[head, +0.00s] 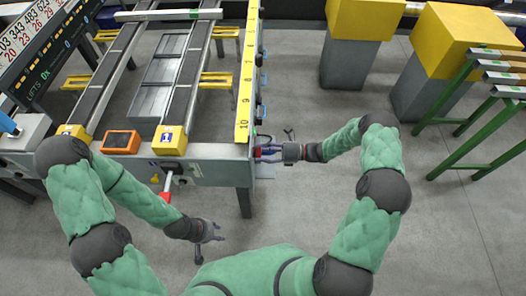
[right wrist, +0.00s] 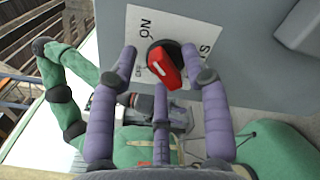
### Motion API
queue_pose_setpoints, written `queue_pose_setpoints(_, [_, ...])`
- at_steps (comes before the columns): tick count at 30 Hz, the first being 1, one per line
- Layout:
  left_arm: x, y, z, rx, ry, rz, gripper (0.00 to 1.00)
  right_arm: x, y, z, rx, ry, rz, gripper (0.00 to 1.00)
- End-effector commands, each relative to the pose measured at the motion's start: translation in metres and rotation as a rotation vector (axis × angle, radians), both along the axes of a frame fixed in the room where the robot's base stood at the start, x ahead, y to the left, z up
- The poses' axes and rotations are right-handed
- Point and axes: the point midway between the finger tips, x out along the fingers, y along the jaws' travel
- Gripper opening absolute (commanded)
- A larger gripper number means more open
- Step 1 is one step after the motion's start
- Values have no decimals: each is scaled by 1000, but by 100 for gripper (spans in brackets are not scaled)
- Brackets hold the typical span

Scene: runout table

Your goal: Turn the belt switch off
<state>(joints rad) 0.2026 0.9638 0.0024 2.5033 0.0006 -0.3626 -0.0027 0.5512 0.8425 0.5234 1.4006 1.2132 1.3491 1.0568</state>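The belt switch (right wrist: 166,68) is a red rotary knob on a dark round base, on a white label plate (right wrist: 143,28) with "ON" and other lettering partly covered by my fingers. I cannot tell for sure which mark the knob points to. My right gripper (right wrist: 160,60) has its purple fingers spread, with one on each side of the knob and a third below it. No clear contact shows. In the head view my right gripper (head: 270,151) is at the right side of the table end. My left gripper (head: 212,235) is open and empty above the floor.
Yellow-topped blocks (head: 362,20) and green stands (head: 470,135) are right. Floor between is clear.

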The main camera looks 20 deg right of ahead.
Motion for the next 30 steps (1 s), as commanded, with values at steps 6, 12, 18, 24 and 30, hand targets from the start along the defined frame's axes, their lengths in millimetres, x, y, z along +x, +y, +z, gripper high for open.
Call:
queue_pose_setpoints(6, [0, 0, 0, 0, 0, 0, 40, 0, 0, 0, 0, 0, 0, 0])
queue_pose_setpoints(12, [0, 0, 0, 0, 0, 0, 40, 0, 0, 0, -2, -6, 0, 0])
queue_pose_setpoints(18, [0, 0, 0, 0, 0, 0, 40, 0, 0, 0, -17, -56, -1, 0])
queue_pose_setpoints(24, [0, 0, 1, 0, 0, 0, 40, -1, -1, 0, -52, -178, -1, 0])
queue_pose_setpoints(30, [0, 0, 1, 0, 0, 0, 40, -2, 0, -1, -102, -352, -1, 0])
